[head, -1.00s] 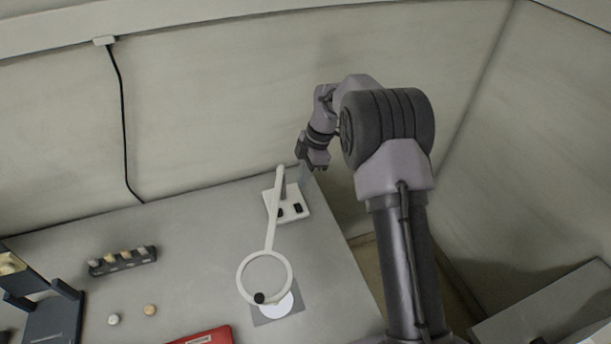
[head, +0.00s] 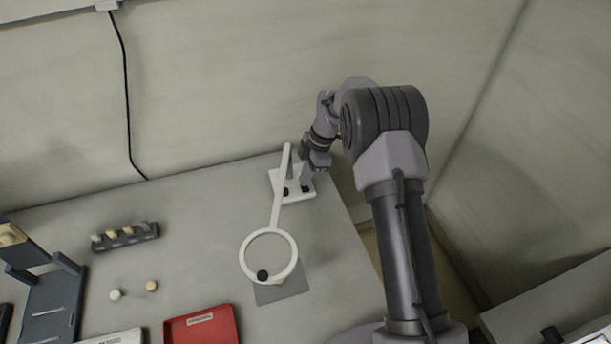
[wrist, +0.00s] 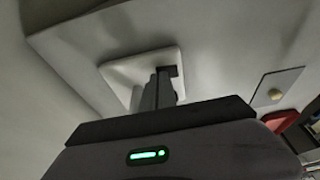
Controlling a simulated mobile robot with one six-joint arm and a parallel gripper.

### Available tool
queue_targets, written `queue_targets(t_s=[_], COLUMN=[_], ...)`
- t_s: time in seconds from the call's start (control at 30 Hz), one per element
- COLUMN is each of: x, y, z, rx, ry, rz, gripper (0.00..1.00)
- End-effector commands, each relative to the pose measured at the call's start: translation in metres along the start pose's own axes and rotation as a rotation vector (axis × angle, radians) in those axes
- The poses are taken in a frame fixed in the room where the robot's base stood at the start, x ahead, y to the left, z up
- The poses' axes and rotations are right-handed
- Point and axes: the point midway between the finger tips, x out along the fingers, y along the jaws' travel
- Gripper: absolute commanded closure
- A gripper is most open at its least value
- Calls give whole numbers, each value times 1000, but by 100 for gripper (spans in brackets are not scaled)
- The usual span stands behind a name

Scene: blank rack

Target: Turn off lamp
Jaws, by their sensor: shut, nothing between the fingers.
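The lamp is a white ring head (head: 244,268) on a slim white arm rising from a white base plate (head: 276,180) near the table's back right corner. Two dark switches, a left one (head: 286,192) and a right one (head: 305,189), sit on the base. No bright spot shows under the ring. My gripper (head: 306,178) is shut and empty, with its fingers over the right part of the base by the right switch. In the wrist view the shut fingers (wrist: 161,84) reach to the base plate (wrist: 119,70) beside a dark switch (wrist: 170,71); contact is unclear.
A grey square mat (head: 287,288) lies partly under the ring. A red tray (head: 203,328), a dark rack (head: 125,238) with several pegs, and two small round pieces, one white (head: 115,295) and one tan (head: 152,286), lie to the left. A wall stands close behind.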

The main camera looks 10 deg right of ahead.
Motion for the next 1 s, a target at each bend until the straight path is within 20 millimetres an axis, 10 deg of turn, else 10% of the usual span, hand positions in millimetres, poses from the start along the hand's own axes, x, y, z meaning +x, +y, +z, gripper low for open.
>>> queue_targets(t_s=[1.0], x=[-19], y=[-16], z=[-1], rx=[1], ry=[-1], rz=[-3], gripper=[100])
